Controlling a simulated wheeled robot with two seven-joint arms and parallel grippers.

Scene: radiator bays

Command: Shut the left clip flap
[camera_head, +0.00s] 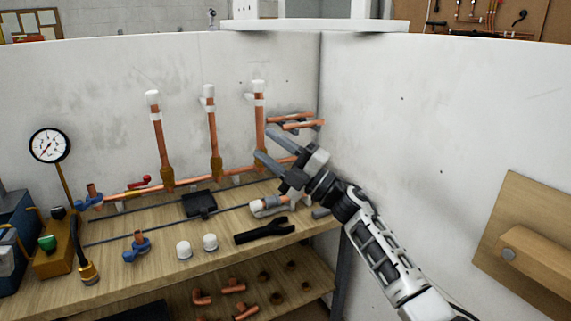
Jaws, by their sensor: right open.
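Three upright copper pipes with white caps stand against the white wall: a left pipe (157,134), a middle pipe (213,135) and a right pipe (259,126). They rise from a horizontal copper pipe (132,193) low along the wall. Small white clip-like pieces show beside the middle and right pipes near their tops. They are too small to tell whether any flap is open or shut, and I cannot make out the left clip flap. My right gripper (266,146) is open and empty, its fingers pointing left close to the lower right pipe in the picture. My left gripper is not in view.
A pressure gauge (49,145) stands left. Copper fittings (234,286) lie on the lower shelf. A white wall bounds the right.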

